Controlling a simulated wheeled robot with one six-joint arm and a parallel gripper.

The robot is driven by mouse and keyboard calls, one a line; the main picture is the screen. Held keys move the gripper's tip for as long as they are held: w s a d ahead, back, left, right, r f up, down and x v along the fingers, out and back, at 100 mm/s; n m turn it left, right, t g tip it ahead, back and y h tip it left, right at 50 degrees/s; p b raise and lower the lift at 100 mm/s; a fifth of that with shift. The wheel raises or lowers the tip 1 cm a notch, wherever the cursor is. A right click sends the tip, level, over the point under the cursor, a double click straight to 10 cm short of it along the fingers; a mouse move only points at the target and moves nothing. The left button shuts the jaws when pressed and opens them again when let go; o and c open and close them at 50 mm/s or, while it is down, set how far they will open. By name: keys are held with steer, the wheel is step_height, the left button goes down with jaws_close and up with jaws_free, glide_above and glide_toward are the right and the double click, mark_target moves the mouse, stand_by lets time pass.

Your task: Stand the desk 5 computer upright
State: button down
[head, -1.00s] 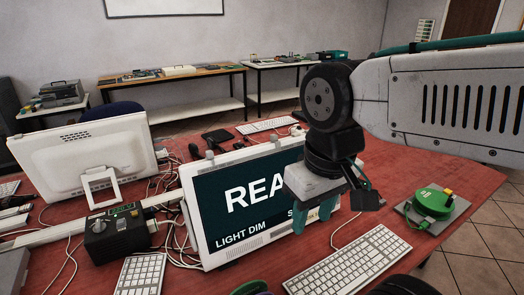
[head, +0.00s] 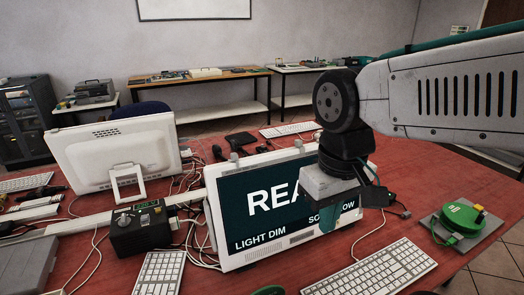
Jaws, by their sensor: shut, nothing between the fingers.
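A white all-in-one computer (head: 231,240) stands on the red desk, its dark screen facing me and leaning back slightly. The screen shows large text starting "REA" and the words "LIGHT DIM"; my gripper covers part of it. A second white computer (head: 85,150) stands on the left with its back and stand toward me. I cannot read a desk number on either. My gripper (head: 340,222) points down in front of the right part of the screen. Its teal fingers are shut and empty. I cannot tell whether they touch the screen.
White keyboards (head: 375,268) lie in front of the screen. A black box with a knob (head: 140,230) and loose white cables (head: 97,262) are at the left. A green round device (head: 459,218) sits at the right. Worktables (head: 200,75) stand along the back wall.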

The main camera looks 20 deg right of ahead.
step_height(320, 180, up, 5)
glide_above(254, 162)
steer(key=w, duration=0.2)
steer(key=shift+w+d+f, duration=0.2)
steer(key=shift+d, duration=0.05)
steer(key=w+r+t, duration=0.1)
steer(key=w+r, duration=0.2)
steer(key=w, duration=0.3)
step_height(254, 162, down, 10)
steer(key=s, duration=0.1)
steer(key=s+r, duration=0.1)
steer(key=s, duration=0.1)
steer(key=shift+s+a+r, duration=0.1)
steer(key=shift+a+r, duration=0.05)
steer(key=shift+r, duration=0.1)
steer(key=s, duration=0.2)
steer(key=s+r, duration=0.1)
steer(key=s, duration=0.2)
steer(key=shift+s+r, duration=0.1)
steer(key=shift+s, duration=0.1)
